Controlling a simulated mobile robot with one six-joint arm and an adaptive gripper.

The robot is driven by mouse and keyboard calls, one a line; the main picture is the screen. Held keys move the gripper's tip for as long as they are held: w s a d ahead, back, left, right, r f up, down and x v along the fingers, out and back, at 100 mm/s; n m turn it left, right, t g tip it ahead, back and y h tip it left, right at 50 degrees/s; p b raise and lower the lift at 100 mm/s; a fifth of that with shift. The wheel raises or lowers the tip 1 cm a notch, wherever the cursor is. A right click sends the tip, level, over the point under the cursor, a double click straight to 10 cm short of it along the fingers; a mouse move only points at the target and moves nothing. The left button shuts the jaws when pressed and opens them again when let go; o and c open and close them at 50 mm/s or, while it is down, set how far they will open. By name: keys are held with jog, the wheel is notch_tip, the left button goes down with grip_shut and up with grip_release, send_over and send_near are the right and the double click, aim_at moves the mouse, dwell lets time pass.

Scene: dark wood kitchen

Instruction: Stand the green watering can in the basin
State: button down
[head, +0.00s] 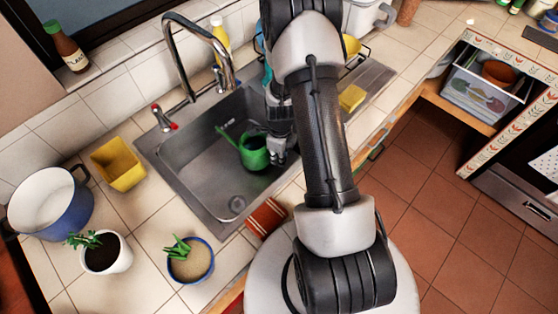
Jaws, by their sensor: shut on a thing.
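The green watering can (254,153) is in the metal basin (190,165), in its right half, with its spout pointing to the upper left. My gripper (277,152) comes down from above at the can's right side and is shut on it. The can looks roughly upright. Whether its base touches the basin floor I cannot tell. My arm covers the right part of the basin, and the gripper hides the can's right side.
The faucet (183,60) arches over the basin's back edge, beside a red-handled tap (163,118). A yellow container (118,164), a blue pot (50,205) and two potted plants, one white (107,258) and one blue (189,262), stand on the left counter. A striped cloth (266,217) lies at the front edge.

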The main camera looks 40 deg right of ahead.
jog(key=shift+f, duration=0.95)
jog(key=shift+r, duration=0.1)
jog(key=c, duration=2.2)
grip_release()
jog(key=shift+f, duration=0.2)
jog(key=o, duration=0.5)
notch_tip(320, 180, up, 12)
jog(key=p, duration=0.3)
jog(key=shift+r, duration=0.2)
